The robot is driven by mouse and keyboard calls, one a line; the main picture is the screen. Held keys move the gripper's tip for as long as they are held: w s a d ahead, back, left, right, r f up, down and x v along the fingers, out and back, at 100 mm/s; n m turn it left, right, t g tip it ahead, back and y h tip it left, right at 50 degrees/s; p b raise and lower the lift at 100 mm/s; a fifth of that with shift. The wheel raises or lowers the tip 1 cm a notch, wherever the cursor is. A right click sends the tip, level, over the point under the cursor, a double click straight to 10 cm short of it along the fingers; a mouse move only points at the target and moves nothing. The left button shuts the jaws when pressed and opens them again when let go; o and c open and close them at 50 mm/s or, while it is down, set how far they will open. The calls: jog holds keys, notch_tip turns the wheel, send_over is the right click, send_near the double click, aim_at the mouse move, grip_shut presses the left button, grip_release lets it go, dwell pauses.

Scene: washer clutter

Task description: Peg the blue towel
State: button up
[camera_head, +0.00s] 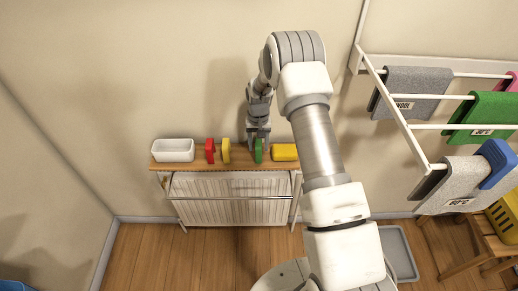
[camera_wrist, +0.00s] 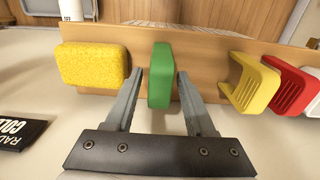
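My gripper (camera_wrist: 159,82) is open at the shelf, with one finger on each side of a green block-shaped peg (camera_wrist: 160,78). Narrow gaps show between the peg and the fingers. The green peg also shows in the head view (camera_head: 259,151), partly beside my gripper (camera_head: 258,142). A yellow peg (camera_wrist: 249,84) and a red peg (camera_wrist: 290,88) stand to its right in the wrist view. On the rack at the right, a blue U-shaped piece (camera_head: 497,163) sits over a grey towel (camera_head: 455,184). I cannot clearly make out a blue towel.
The wooden shelf (camera_head: 238,167) also holds a yellow sponge (camera_head: 285,152) close beside the green peg and a white tub (camera_head: 174,151). The drying rack carries another grey towel (camera_head: 413,85) and a green towel (camera_head: 482,113). A blue object (camera_head: 14,286) is cut off at lower left.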

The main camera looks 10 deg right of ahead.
grip_shut()
jog(key=shift+r+p, duration=1.6)
jog(key=shift+r, duration=1.95)
jog(key=shift+s, duration=0.1)
jog(key=s+r+n, duration=0.1)
jog(key=s+r, duration=0.3)
jog(key=s, duration=0.3)
jog(key=s+r+n, duration=0.1)
jog(key=s+r, duration=0.4)
jog(key=s, duration=0.3)
jog(key=s+f, duration=0.2)
jog(key=f, duration=0.5)
jog(key=s+f, duration=0.3)
jog(key=f, duration=0.5)
jog(key=shift+a+f, duration=0.15)
jog(key=shift+f, duration=0.05)
